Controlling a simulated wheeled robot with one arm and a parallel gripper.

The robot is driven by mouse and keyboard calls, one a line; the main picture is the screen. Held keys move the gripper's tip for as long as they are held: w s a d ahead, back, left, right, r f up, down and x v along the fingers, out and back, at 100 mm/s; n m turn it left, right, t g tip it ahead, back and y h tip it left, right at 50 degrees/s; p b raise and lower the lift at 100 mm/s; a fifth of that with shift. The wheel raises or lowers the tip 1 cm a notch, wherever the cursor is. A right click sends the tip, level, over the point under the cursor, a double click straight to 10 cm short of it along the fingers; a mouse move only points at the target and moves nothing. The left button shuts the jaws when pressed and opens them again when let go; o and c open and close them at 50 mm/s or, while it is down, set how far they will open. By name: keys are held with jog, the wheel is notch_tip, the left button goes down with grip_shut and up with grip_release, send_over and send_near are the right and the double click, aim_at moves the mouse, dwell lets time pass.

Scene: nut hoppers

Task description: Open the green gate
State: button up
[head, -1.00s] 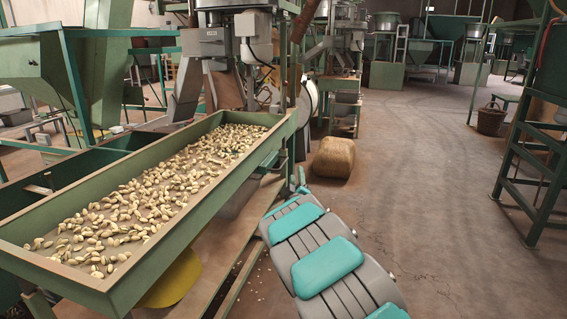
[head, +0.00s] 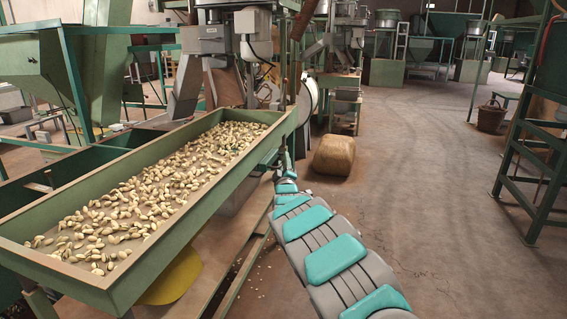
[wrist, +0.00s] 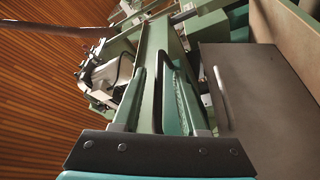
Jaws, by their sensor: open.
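I cannot single out the green gate for certain. In the wrist view, green metalwork (wrist: 172,45) lies straight ahead of my gripper (wrist: 160,66). My gripper's dark mount crosses the bottom of that view, and its fingers are hard to make out against the green metal. It is open, and I see nothing held in it. A grey panel (wrist: 262,95) with a slim grey bar (wrist: 222,98) in front of it stands at the right. In the head view, my arm reaches beside the far end of the green trough (head: 205,192); the gripper there is too small to make out.
The trough holds many pistachios (head: 130,210). A full sack (head: 334,155) sits on the floor beyond my arm. A green stand (head: 530,170) is at the right. The floor aisle (head: 430,190) between is mostly clear.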

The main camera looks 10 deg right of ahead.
jog(key=shift+w, duration=0.15)
jog(key=shift+c, duration=0.3)
grip_shut()
dwell(1.1)
